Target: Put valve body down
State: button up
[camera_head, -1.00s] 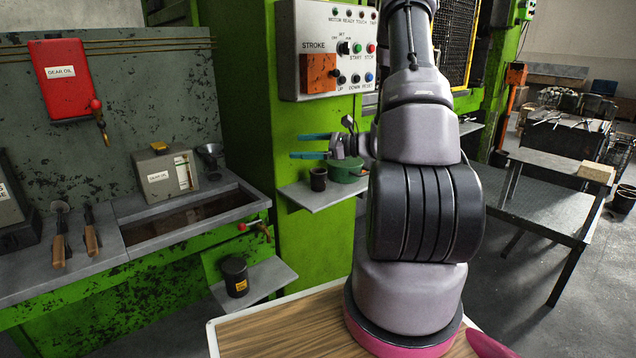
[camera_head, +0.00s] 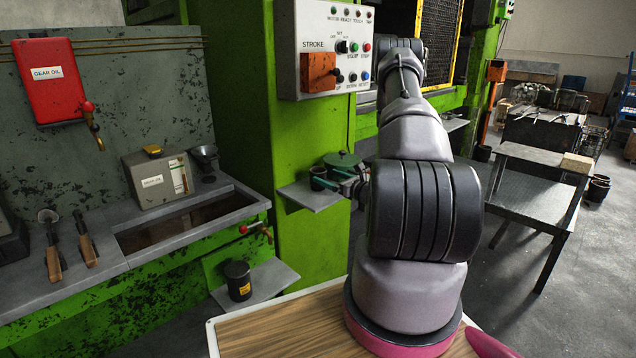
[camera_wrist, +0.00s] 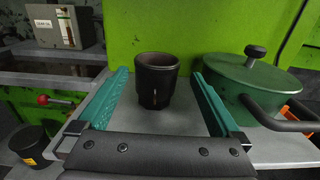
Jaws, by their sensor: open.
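A dark, cup-shaped piece (camera_wrist: 157,80) stands upright on the small grey shelf (camera_wrist: 187,118) in the wrist view. It also shows in the head view (camera_head: 318,178). I cannot tell for certain whether it is the valve body, and nothing else in view is clearly one. My gripper (camera_wrist: 160,72) is open, with one teal finger on each side of the piece. Gaps show between the piece and both fingers, and the jaws hold nothing. In the head view my arm hides part of the gripper.
A green lidded pot (camera_wrist: 250,88) stands just right of my right finger, its dark handle reaching forward. The green machine column (camera_head: 310,130) rises behind the shelf. A black can (camera_head: 238,280) sits on a lower shelf at left, below the grey bench (camera_head: 112,230).

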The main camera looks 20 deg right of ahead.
aim_at(324, 177)
jog(key=x, duration=0.4)
jog(key=shift+s+a+f, duration=0.15)
jog(key=shift+a+f, duration=0.05)
jog(key=shift+f, duration=0.05)
jog(key=shift+w+a, duration=0.15)
jog(key=shift+w, duration=0.4)
grip_shut()
